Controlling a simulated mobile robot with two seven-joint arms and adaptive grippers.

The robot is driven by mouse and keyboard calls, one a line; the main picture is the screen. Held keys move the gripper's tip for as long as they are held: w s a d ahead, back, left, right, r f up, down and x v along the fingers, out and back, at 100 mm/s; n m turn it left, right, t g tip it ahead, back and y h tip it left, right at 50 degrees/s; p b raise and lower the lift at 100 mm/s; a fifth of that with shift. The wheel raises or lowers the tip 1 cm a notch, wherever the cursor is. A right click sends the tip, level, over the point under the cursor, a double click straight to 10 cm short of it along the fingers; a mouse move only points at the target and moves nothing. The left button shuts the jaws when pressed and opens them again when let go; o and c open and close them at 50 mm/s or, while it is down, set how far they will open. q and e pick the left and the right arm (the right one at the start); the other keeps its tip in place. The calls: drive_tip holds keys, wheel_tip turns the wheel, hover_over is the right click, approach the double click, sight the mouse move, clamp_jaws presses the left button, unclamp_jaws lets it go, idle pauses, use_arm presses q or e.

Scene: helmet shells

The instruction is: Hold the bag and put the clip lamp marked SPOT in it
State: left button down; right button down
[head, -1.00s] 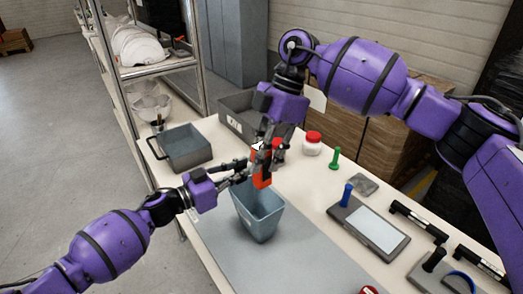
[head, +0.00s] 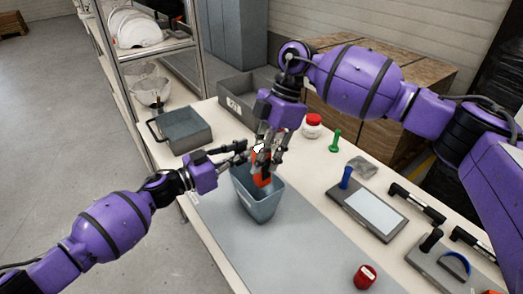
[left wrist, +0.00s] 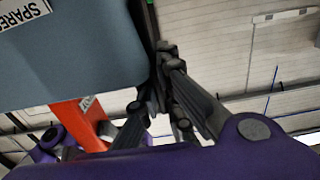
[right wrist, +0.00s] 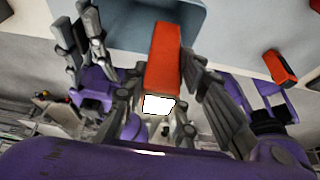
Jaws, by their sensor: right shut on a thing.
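The bag (head: 261,207) is a blue-grey open-topped holder standing on the grey mat; a label reading SPARE shows on it in the left wrist view (left wrist: 65,60). My left gripper (head: 246,150) is at its rim, its fingertips close together with the rim edge running between them. The orange-red clip lamp (head: 262,179) is at the bag's mouth, its lower part inside; no marking is readable. My right gripper (head: 270,155) is shut on it from above. In the right wrist view the lamp (right wrist: 163,60) is between my right fingers, its white end towards the camera.
A red object with a white label (head: 365,277) lies on the mat (head: 290,250). A grey tray (head: 184,130) and a grey bin (head: 240,85) are behind. A red-lidded jar (head: 312,125), a green peg (head: 335,140) and a panel with a blue handle (head: 370,212) are at right.

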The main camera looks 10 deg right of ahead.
sight(262, 179)
drive_tip(key=shift+f, duration=4)
drive_tip(key=c, duration=1.3)
unclamp_jaws()
drive_tip(key=shift+c, duration=0.2)
drive_tip(key=shift+r, duration=0.15)
drive_tip(key=v, duration=1.2)
use_arm(q)
drive_tip(key=c, duration=1.9)
unclamp_jaws()
drive_tip(key=shift+o, duration=0.2)
